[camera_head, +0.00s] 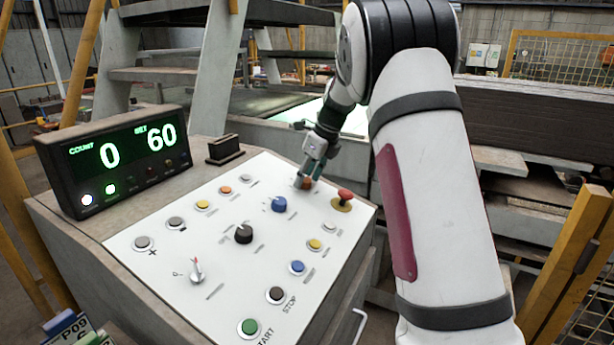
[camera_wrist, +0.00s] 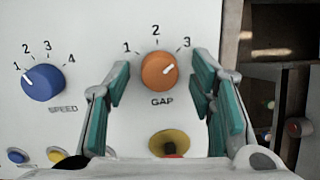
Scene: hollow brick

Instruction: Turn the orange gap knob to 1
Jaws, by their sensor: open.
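The orange gap knob (camera_wrist: 155,73) is on the white panel (camera_wrist: 100,25), marked 1, 2 and 3. Its white pointer line aims up and right, toward the 3. My gripper (camera_wrist: 160,82) is open, with one teal finger on each side of the knob and a gap on both sides in this view. I cannot tell how far the fingertips are from the panel. In the head view my gripper (camera_head: 308,173) comes down over the far edge of the panel, and the orange knob (camera_head: 305,184) shows partly at its tips.
The blue speed knob (camera_wrist: 43,84) sits left of the gap knob. The red stop button (camera_head: 344,194) on its yellow disc (camera_wrist: 172,141) is close below the gap knob. A black knob (camera_head: 243,233) and several push buttons fill the panel. A display (camera_head: 115,160) reads 0 and 60.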

